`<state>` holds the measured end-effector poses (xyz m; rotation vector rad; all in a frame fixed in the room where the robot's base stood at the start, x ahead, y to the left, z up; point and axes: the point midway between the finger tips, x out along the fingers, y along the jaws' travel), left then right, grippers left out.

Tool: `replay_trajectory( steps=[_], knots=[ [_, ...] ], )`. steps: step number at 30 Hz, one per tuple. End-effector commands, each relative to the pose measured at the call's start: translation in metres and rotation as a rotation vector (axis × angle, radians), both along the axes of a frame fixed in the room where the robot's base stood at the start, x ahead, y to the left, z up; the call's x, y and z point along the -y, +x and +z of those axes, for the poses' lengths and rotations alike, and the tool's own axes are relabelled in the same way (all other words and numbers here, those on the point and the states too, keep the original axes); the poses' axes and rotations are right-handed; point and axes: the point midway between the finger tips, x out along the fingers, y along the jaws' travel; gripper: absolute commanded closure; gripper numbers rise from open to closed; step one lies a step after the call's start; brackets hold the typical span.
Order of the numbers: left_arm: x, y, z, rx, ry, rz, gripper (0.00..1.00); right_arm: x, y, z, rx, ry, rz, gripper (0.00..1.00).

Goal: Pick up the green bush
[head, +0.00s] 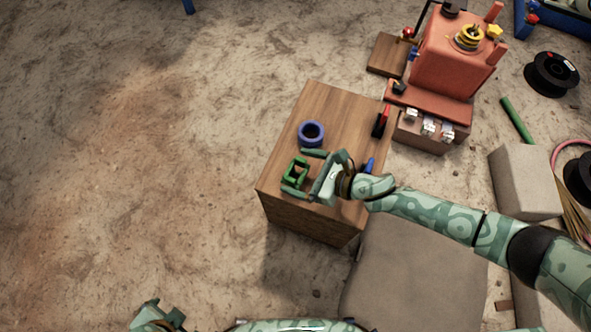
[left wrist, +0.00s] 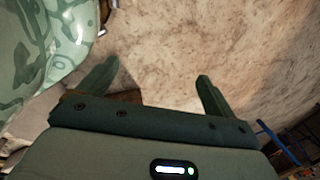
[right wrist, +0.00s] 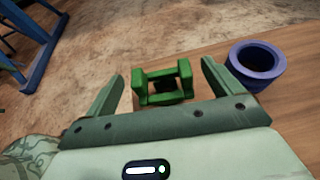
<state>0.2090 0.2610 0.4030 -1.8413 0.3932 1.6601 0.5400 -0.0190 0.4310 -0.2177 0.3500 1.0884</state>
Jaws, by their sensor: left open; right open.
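The green bush (head: 296,171) is a small, blocky green piece with an open middle. It sits on the wooden block table (head: 335,110), near its left edge. My right gripper (head: 304,172) is open, with its fingers reaching on either side of the bush in the head view. In the right wrist view the bush (right wrist: 163,84) shows between and just beyond the open fingertips. I cannot tell if any finger touches it. My left gripper (left wrist: 155,85) is open and empty, over bare floor.
A blue ring (head: 311,132) stands close beside the right gripper's upper finger. A red-handled tool (head: 381,121) and a blue item (head: 369,165) lie on the table's right side. An orange-red machine (head: 447,62) stands behind. The floor at left is clear.

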Motion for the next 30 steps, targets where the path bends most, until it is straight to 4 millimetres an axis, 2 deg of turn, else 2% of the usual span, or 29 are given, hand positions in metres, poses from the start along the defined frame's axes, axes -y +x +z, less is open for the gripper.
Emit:
replay_trajectory(
  steps=[1, 6, 14, 15, 21, 30],
  knots=[
    [0.007, 0.004, -0.004, 0.017, -0.024, 0.007, 0.09, -0.007, 0.003, -0.01, -0.006, 0.002, 0.002, 0.09],
    [0.024, 0.023, 0.002, 0.094, -0.094, 0.028, 0.09, -0.026, 0.013, -0.018, -0.005, 0.001, 0.001, 0.09],
    [0.029, 0.029, 0.007, 0.12, -0.113, 0.033, 0.09, -0.03, 0.016, -0.016, -0.001, 0.0, 0.0, 0.09],
    [0.029, 0.029, 0.007, 0.12, -0.113, 0.033, 0.09, -0.03, 0.016, -0.015, -0.001, 0.0, 0.0, 0.12],
    [0.029, 0.029, 0.007, 0.119, -0.113, 0.033, 0.09, -0.03, 0.016, -0.016, -0.001, 0.0, 0.0, 0.65],
    [0.029, 0.029, 0.008, 0.121, -0.112, 0.032, 0.09, -0.03, 0.016, -0.014, 0.0, 0.001, 0.0, 0.65]
  ],
)
